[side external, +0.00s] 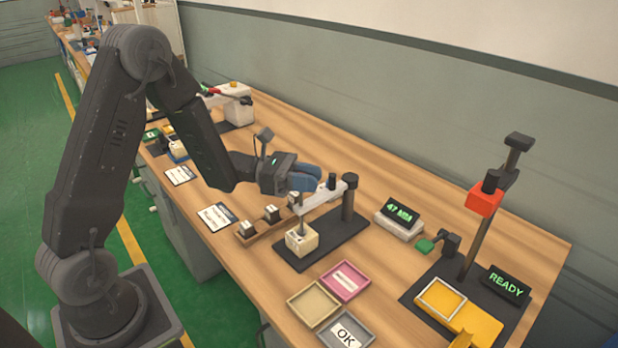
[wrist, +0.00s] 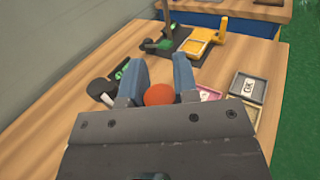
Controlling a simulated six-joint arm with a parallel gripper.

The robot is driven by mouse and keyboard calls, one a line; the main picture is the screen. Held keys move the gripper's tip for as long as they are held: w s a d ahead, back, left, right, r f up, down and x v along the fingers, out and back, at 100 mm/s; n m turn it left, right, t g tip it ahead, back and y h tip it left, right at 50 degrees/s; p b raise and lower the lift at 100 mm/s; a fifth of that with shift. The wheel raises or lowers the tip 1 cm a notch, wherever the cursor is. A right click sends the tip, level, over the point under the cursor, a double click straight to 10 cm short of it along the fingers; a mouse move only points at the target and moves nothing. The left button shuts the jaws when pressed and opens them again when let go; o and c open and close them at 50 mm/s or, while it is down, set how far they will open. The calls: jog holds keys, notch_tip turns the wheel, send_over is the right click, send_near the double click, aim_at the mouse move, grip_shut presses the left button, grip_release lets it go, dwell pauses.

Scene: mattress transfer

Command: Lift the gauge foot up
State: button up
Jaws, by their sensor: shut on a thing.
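The gauge stands on a black base plate (side external: 335,240) with a dark post (side external: 349,198) and a pale arm (side external: 322,199). Its foot (side external: 296,201) hangs at the arm's left end, above a cream block (side external: 301,240) on the plate; I cannot tell whether they touch. My gripper (side external: 312,180) is at the gauge's arm with its blue fingers. In the wrist view an orange ball knob (wrist: 158,94) sits between the fingers, and my gripper is shut on it. The knob is hidden in the side view. The gauge's display (side external: 400,213) shows green figures, seemingly 47 mm.
A wooden rack (side external: 262,223) with small blocks is left of the plate. A pink tray (side external: 345,281), a tan tray (side external: 313,302) and a grey OK tray (side external: 346,332) lie in front. A stand with a red head (side external: 484,200) and a READY sign (side external: 506,283) are right.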

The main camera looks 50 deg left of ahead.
aim_at(308, 206)
grip_shut()
jog(key=shift+r, duration=1.85)
jog(key=shift+o, duration=1.1)
grip_release()
jog(key=o, duration=0.4)
jog(key=shift+f, duration=0.1)
jog(key=shift+a, duration=0.1)
